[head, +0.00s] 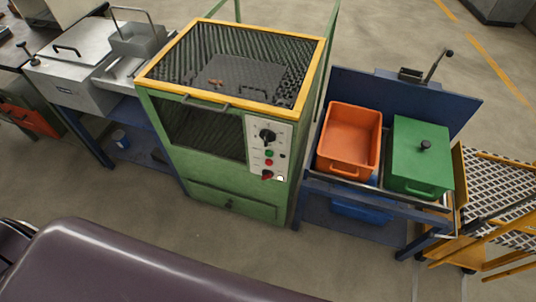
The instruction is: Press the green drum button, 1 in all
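A green machine (215,195) with a yellow-framed top stands in the middle of the head view. A pale control panel (281,130) is on the right part of its front. On this panel a small green button (270,154) sits below a black rotary knob (267,136) and just above a red button (269,162). A red switch (267,175) is lower down. The green button is unobstructed; I cannot tell whether it is pressed in. Neither of my grippers is in view.
To the right, a blue stand (391,86) holds an orange bin (347,138) and a green lidded box (420,155). A yellow-framed grating (497,190) is at far right. A grey metal unit (75,64) stands left.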

